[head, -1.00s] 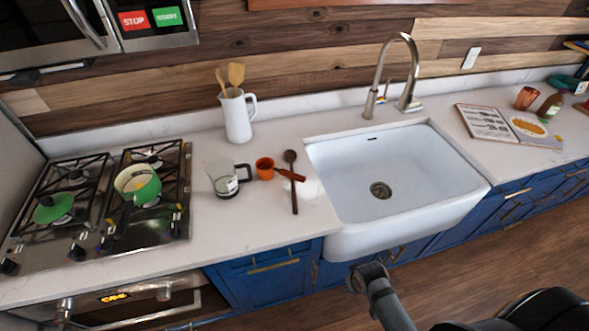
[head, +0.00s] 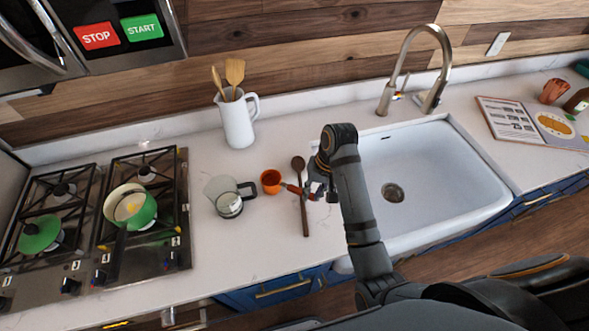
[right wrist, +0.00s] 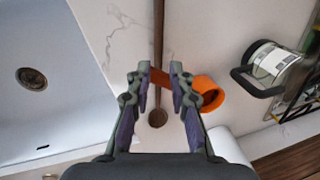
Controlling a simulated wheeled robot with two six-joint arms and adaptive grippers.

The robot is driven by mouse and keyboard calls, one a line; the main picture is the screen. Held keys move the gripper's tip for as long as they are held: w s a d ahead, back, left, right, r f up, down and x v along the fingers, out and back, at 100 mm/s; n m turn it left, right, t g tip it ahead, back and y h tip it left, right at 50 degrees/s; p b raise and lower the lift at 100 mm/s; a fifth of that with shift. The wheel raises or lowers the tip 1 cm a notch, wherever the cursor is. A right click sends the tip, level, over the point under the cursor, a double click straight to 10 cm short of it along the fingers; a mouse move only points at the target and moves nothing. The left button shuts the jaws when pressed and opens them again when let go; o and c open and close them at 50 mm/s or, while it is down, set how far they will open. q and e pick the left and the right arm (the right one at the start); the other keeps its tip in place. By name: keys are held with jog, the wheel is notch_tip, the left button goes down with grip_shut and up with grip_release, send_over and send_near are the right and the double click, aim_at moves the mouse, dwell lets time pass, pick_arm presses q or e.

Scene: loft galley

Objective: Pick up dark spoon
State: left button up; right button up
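The dark spoon (head: 304,212) lies on the white counter left of the sink, bowl toward the wall. In the right wrist view its handle (right wrist: 158,35) runs up from between my fingers and its bowl (right wrist: 157,118) shows between them. My right gripper (head: 318,178) is open above the spoon, with one fingertip on each side of the handle in the right wrist view (right wrist: 160,68). I cannot tell whether it touches the spoon. An orange measuring cup (head: 270,182) lies beside it, its handle crossing the spoon's; which is on top is unclear. My left gripper is not in view.
A glass jug with dark handle (head: 229,203) stands left of the orange cup. A white pitcher (head: 238,122) with wooden utensils stands behind. The sink (head: 440,165) is right, the stove with a green pot (head: 142,212) left. The front counter is clear.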

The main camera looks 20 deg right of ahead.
aim_at(305, 216)
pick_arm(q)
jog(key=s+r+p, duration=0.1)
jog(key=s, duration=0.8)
pick_arm(e)
jog(key=s+f, duration=0.1)
jog(key=s+a+f, duration=0.1)
jog(key=s+f, duration=0.1)
jog(key=shift+w+f, duration=0.6)
jog(key=shift+f, duration=0.1)
jog(key=shift+p+x, duration=0.85)
jog(key=shift+p, duration=0.05)
jog(key=shift+p+x, duration=0.3)
jog(key=shift+x, duration=0.95)
jog(key=shift+f, duration=0.4)
jog(key=shift+w, duration=0.1)
jog(key=c, duration=0.4)
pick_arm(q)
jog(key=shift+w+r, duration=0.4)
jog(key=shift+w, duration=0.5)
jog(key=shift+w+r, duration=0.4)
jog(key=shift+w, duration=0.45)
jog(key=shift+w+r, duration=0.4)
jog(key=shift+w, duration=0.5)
pick_arm(e)
grip_shut()
